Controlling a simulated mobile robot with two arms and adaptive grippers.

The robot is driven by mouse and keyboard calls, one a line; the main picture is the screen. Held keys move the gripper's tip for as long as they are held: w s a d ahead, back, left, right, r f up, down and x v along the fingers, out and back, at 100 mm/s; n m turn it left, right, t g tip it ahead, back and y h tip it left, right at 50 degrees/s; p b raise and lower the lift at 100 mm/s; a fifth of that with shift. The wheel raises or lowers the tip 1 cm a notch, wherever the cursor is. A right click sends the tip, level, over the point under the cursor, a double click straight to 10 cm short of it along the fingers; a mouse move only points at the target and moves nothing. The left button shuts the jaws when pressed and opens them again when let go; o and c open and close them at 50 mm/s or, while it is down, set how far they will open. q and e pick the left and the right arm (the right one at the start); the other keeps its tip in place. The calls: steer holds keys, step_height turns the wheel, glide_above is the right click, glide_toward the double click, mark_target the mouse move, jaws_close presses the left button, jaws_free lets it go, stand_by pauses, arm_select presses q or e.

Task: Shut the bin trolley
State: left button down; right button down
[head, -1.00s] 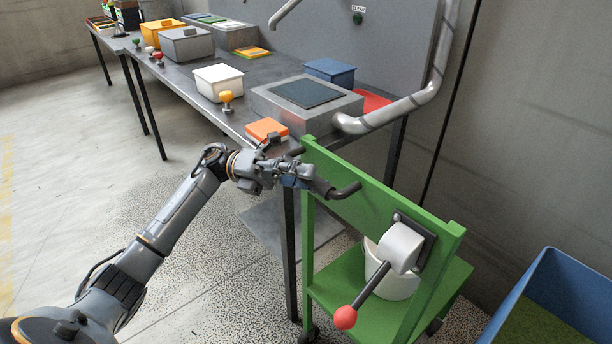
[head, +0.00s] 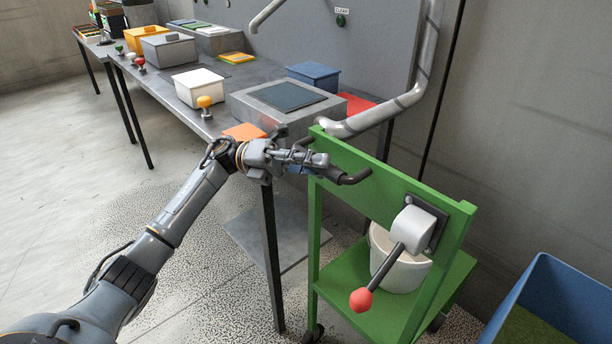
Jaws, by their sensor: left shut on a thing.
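The green bin trolley (head: 392,187) stands upright on the floor at the right of the head view. A dark handle bar (head: 354,178) sticks out from the near face of its top panel. My left gripper (head: 325,170) is shut on this handle, and its fingers hide part of the bar. A white bucket (head: 408,274) sits on the trolley's lower shelf, partly hidden by the panel and by a grey lever (head: 388,264) with a red knob (head: 361,300). My right gripper is out of view.
A metal table (head: 215,122) with bins and coloured knobs runs behind my left arm; its near leg (head: 270,255) stands just left of the trolley. A blue container (head: 520,290) is at the lower right. A grey pipe (head: 385,113) bends down behind the trolley. Floor at left is clear.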

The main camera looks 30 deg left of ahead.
arm_select(q)
steer(key=shift+w+f, duration=0.1)
steer(key=shift+w, duration=0.1)
steer(key=c, duration=1.1)
jaws_free()
steer(key=shift+s, duration=0.25)
steer(key=shift+c, duration=0.2)
steer(key=v, duration=1.2)
steer(key=shift+w, duration=0.1)
